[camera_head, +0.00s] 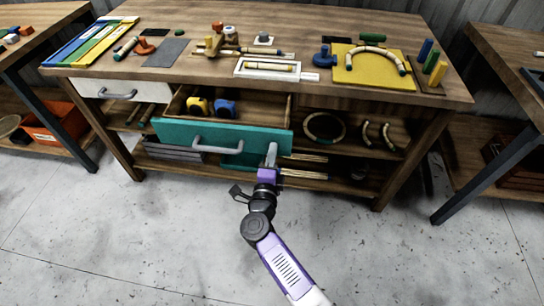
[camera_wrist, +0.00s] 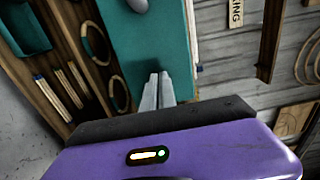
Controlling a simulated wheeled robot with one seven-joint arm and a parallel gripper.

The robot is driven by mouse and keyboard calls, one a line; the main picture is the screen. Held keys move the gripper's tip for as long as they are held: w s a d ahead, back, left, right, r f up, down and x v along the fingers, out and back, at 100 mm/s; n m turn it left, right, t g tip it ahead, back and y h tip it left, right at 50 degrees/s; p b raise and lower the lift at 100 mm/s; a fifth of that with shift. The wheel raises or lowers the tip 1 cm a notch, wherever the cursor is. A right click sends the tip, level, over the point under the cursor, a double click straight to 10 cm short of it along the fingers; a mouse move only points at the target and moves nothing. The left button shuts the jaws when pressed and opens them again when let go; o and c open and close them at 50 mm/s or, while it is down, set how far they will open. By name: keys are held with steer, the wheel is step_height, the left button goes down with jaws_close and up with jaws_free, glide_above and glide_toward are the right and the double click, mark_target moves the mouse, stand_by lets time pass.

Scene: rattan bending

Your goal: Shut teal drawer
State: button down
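The teal drawer (camera_head: 178,136) stands pulled out under the left half of the workbench. Its grey bar handle (camera_head: 218,148) is on the front, and a yellow item and a blue item (camera_head: 224,108) lie inside. My gripper (camera_head: 271,150) is in front of the right end of the teal front, to the right of the handle. In the wrist view, the teal front (camera_wrist: 148,45) fills the middle, and my fingertips (camera_wrist: 160,78) point at it, close together. I cannot tell whether they touch the panel. Part of the handle shows at the top edge.
The workbench top (camera_head: 125,72) holds a yellow board (camera_head: 375,75) with a bent rattan piece and several tools. A white drawer (camera_head: 112,90) is at the left. Rattan rings (camera_head: 325,127) lie on the open shelf at right. The floor in front is clear.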

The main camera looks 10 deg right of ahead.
mark_target(281, 114)
steer(key=b+x, duration=0.4)
steer(key=x, duration=0.2)
steer(key=b+x, duration=0.4)
steer(key=x, duration=0.2)
steer(key=b+x, duration=0.4)
steer(key=x, duration=0.3)
steer(key=shift+f, duration=0.3)
steer(key=shift+w+d+r+b, duration=0.2)
steer(key=shift+w+b, duration=0.1)
steer(key=shift+w, duration=0.25)
steer(key=shift+w+r, duration=0.15)
steer(key=shift+r, duration=0.1)
steer(key=shift+d+r, duration=0.1)
steer(key=shift+d, duration=0.05)
